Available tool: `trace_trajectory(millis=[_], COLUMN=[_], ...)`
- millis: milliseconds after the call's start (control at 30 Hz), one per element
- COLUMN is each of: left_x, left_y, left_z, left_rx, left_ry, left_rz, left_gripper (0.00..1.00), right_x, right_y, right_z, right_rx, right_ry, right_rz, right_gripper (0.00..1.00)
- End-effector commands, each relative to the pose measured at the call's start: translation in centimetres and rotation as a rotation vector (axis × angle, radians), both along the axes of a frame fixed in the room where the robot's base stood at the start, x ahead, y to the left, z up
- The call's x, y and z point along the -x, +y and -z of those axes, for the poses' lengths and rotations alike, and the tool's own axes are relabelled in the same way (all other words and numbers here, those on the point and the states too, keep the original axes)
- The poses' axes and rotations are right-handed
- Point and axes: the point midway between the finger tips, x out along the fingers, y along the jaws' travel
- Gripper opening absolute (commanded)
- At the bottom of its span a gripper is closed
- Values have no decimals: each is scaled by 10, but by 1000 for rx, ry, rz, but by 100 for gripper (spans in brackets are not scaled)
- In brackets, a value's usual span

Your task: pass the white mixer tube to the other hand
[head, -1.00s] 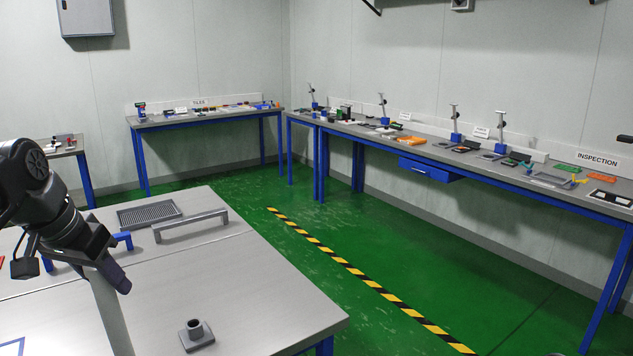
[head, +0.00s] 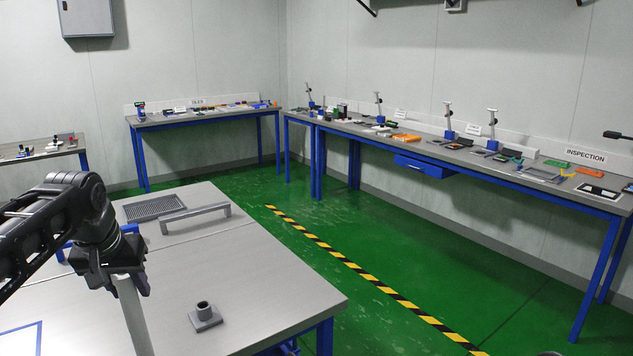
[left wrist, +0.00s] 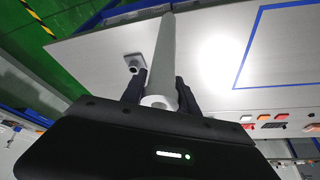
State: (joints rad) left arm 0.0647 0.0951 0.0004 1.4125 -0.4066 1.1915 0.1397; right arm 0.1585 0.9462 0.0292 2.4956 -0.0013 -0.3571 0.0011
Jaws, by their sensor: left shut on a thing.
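The white mixer tube (head: 134,315) hangs down from my left gripper (head: 122,285) in the head view, over the near grey table. Its lower end runs out of the bottom of the picture. My left gripper is shut on the tube near its upper end. In the left wrist view the tube (left wrist: 167,60) stands out lengthwise from between the two dark fingers (left wrist: 162,92), its near end showing a round hole. My right gripper is in neither view.
A small grey socket on a square base (head: 204,316) stands on the table right of the tube. A grey bar handle (head: 195,217) and a dark grate (head: 154,208) lie farther back. A blue outline (head: 38,340) marks the table's front left. The table's right part is mostly clear.

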Motion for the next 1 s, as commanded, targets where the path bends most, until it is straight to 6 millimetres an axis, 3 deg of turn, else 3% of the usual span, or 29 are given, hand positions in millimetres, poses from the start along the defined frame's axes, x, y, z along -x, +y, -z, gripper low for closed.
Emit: trace_trajectory(millis=[267,400,500,700,1000], left_x=[-29,-27,-19,-14,-14], left_y=[-67,-114,-140,-167,-169], left_z=[89,139,165,181,180], left_rx=[-1,0,1,1,1], left_ry=[7,5,3,-2,-2], left_rz=[8,83,148,210,213], left_gripper=[0,0,0,0,0], right_x=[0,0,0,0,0], right_y=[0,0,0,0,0], right_z=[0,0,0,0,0], right_rx=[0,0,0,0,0], right_ry=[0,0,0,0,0], right_rz=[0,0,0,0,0], right_gripper=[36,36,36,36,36])
